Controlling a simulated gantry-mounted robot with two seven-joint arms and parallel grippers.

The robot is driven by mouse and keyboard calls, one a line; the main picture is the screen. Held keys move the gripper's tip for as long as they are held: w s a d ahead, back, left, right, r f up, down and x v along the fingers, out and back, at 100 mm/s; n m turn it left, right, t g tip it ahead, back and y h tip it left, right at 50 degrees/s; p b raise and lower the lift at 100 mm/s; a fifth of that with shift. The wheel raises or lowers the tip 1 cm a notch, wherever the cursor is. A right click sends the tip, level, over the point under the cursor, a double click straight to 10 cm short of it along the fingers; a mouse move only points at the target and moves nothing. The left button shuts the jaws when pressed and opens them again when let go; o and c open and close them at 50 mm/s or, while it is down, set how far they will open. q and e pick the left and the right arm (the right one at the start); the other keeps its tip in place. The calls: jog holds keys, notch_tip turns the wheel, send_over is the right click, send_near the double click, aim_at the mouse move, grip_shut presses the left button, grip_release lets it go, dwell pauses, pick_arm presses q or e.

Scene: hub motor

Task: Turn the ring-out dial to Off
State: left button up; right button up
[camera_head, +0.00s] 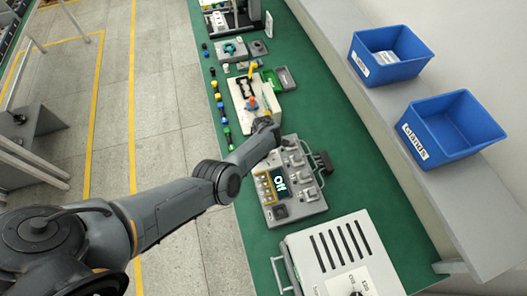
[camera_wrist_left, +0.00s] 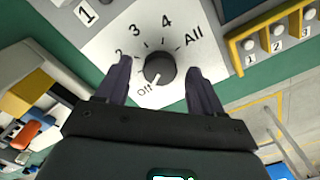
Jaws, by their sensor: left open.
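The ring-out dial (camera_wrist_left: 158,68) is a round black knob on a white plate marked Off, 2, 3, 4 and All in the left wrist view. A short white mark at the knob's lower edge lies on the side of Off. My left gripper (camera_wrist_left: 161,88) is open, with one dark finger on each side of the knob and visible gaps between. In the head view my left gripper (camera_head: 266,124) is over the bench just beyond the grey panel unit, and it hides the dial. My right gripper is not in view.
The grey panel unit (camera_head: 308,206) has a dark display that appears to read Off. A white vented box (camera_head: 318,262) stands nearer. Two blue bins (camera_head: 428,142) (camera_head: 372,72) are on the shelf at right. Small coloured parts line the green bench's left edge.

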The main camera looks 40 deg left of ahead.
pick_arm(q)
notch_tip(320, 180, up, 10)
jog(key=p, duration=0.4)
jog(key=shift+r, duration=0.25)
